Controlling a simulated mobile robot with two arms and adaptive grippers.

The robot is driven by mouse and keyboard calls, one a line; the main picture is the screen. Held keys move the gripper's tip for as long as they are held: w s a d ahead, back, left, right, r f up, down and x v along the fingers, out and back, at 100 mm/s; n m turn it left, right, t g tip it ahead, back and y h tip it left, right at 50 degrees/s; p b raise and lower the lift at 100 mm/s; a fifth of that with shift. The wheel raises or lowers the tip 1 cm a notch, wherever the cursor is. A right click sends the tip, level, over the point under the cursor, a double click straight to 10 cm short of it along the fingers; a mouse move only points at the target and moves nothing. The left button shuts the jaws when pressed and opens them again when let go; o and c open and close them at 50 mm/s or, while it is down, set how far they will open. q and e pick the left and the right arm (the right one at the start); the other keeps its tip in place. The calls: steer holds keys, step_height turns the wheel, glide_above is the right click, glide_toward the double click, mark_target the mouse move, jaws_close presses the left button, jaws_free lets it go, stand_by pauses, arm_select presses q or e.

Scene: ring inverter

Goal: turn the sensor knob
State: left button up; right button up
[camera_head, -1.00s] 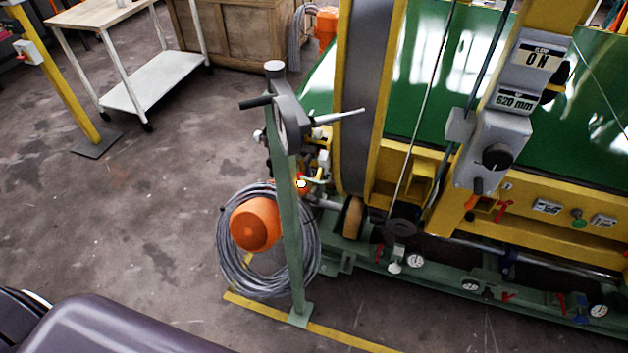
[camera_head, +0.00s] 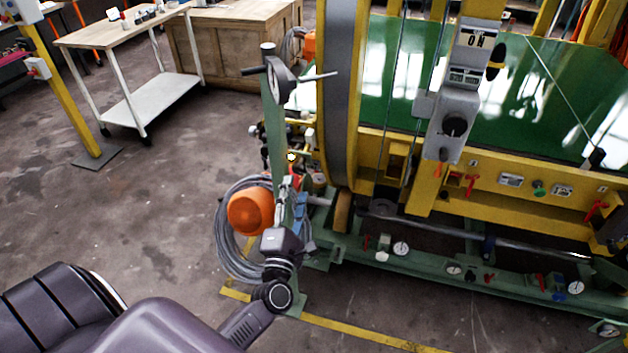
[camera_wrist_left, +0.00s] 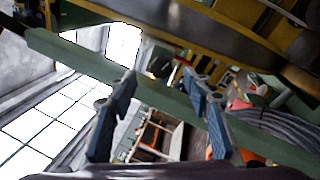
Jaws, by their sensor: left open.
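The black sensor knob (camera_head: 455,126) sits on the front of a grey control box (camera_head: 462,100) hung on the yellow frame of the machine, right of centre in the head view. Above it the box carries an "ON" plate and a smaller label too small to read. My left gripper (camera_head: 291,193) is in front of the green post, well left of the knob and lower in the picture. The knob cannot be made out there. My right gripper is not in view.
A green post (camera_head: 277,130) with a dial gauge (camera_head: 281,80) and a thin rod stands close to my left gripper. A coiled grey hose (camera_head: 228,258) and orange part (camera_head: 250,212) are beside it. The floor at left is open, before a white cart (camera_head: 150,100).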

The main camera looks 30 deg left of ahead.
mark_target(300, 172)
arm_select(q)
steer(key=x, duration=0.4)
steer(key=shift+w+a+p, duration=0.15)
steer(key=shift+a+p, duration=0.05)
steer(key=shift+p, duration=0.15)
steer(key=x, duration=0.3)
steer(key=shift+w, duration=0.2)
steer(key=shift+w+a, duration=0.1)
steer(key=c, duration=1.2)
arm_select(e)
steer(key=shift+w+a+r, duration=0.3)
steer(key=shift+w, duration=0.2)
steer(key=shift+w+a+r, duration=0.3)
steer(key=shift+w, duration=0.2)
